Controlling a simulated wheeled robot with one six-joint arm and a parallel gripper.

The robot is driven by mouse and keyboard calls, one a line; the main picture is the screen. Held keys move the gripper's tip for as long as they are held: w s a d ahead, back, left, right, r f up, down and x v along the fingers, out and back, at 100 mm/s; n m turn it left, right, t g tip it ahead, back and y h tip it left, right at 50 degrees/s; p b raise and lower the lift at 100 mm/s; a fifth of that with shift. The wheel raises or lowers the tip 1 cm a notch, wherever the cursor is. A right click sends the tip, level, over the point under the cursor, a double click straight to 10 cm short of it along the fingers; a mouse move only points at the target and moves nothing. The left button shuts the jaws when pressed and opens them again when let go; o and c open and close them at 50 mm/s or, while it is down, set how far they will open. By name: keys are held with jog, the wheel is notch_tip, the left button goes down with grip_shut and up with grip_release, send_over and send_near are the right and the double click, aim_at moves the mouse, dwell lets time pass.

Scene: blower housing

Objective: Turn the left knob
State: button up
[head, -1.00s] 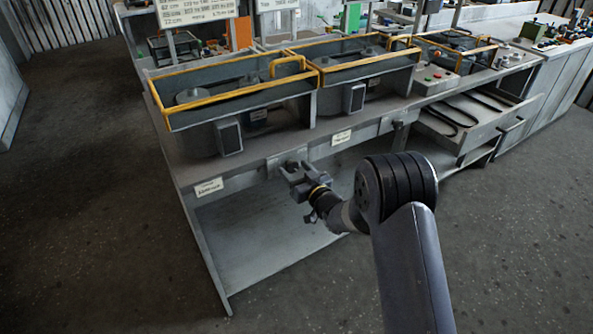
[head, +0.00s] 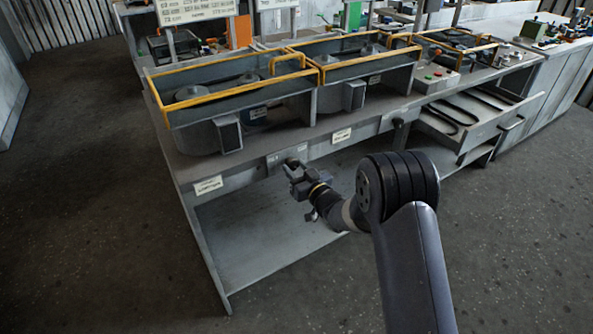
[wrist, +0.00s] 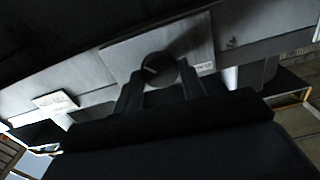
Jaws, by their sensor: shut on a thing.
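The left knob (head: 292,162) is a small dark round knob on the front panel of the grey bench, mostly hidden by my gripper in the head view. In the wrist view the knob (wrist: 158,68) shows a pale mark line on its face, which is tilted. My gripper (head: 294,170) is at the knob, with one finger on each side of it, and is shut on it. The fingers (wrist: 160,88) also show in the wrist view. Where they touch the knob is partly hidden.
A second dark knob (head: 398,123) sits farther right on the same front panel. White labels (head: 208,186) are on the panel. Yellow-railed blower housings (head: 225,95) stand on the bench above. An open drawer (head: 470,120) juts out at the right. The floor in front is clear.

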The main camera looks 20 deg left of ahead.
jog(key=n+b, duration=0.1)
jog(key=b, duration=0.2)
jog(key=shift+f+n+b, duration=0.3)
jog(key=shift+f+n, duration=0.1)
jog(key=n+b, duration=0.2)
jog(key=b, duration=0.2)
jog(key=shift+n+b, duration=0.3)
jog(key=shift+b, duration=0.05)
jog(key=n+b, duration=0.5)
jog(key=b, duration=0.3)
jog(key=n+b, duration=0.5)
jog(key=b, duration=0.1)
jog(key=shift+n, duration=0.4)
jog(key=n+b, duration=0.2)
jog(key=shift+n+b, duration=0.3)
jog(key=shift+n, duration=0.1)
jog(key=shift+a+r+n+b, duration=0.1)
jog(key=shift+r+n+b, duration=0.1)
jog(key=shift+n+b, duration=1.4)
jog(key=shift+n, duration=0.3)
